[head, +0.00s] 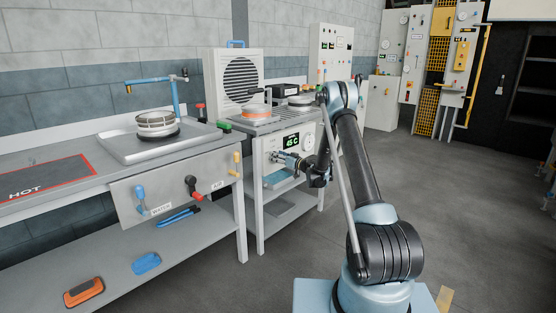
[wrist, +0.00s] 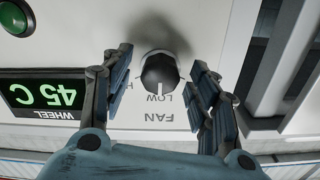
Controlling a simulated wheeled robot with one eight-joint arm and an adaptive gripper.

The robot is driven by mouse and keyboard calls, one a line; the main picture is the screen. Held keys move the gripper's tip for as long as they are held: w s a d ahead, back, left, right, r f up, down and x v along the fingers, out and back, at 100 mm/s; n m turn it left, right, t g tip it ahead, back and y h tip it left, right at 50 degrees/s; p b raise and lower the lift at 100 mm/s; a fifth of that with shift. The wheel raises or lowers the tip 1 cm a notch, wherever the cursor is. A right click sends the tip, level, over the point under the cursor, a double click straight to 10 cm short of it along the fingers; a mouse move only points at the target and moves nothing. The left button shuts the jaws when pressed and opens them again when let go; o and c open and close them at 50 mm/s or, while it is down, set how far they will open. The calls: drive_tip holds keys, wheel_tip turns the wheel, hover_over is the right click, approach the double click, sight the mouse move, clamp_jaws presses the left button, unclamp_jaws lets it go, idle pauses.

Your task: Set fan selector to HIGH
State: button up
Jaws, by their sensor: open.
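The fan selector is a dark round knob (wrist: 160,72) with a white pointer line, on a pale panel seen upside down in the wrist view. The line points at the LOW label, beside the word FAN. A letter H shows at the left, and the rest of that label is hidden behind a finger. My gripper (wrist: 162,84) is open, with one finger on each side of the knob and visible gaps between. In the head view my gripper (head: 281,159) is at the panel front (head: 277,143), below the green display, and hides the knob.
A green display (wrist: 42,97) reading 45 C, labelled WHEEL, and a green button (wrist: 14,17) lie left of the knob in the wrist view. A workbench (head: 204,145) with a sink stands left in the head view. Open floor (head: 420,190) lies to the right.

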drive_tip(key=c, duration=1.1)
drive_tip(key=shift+o, duration=0.2)
drive_tip(key=shift+m, duration=0.3)
drive_tip(key=m, duration=1.2)
drive_tip(key=shift+d, duration=0.1)
drive_tip(key=shift+m, duration=0.3)
drive_tip(key=shift+w, duration=0.1)
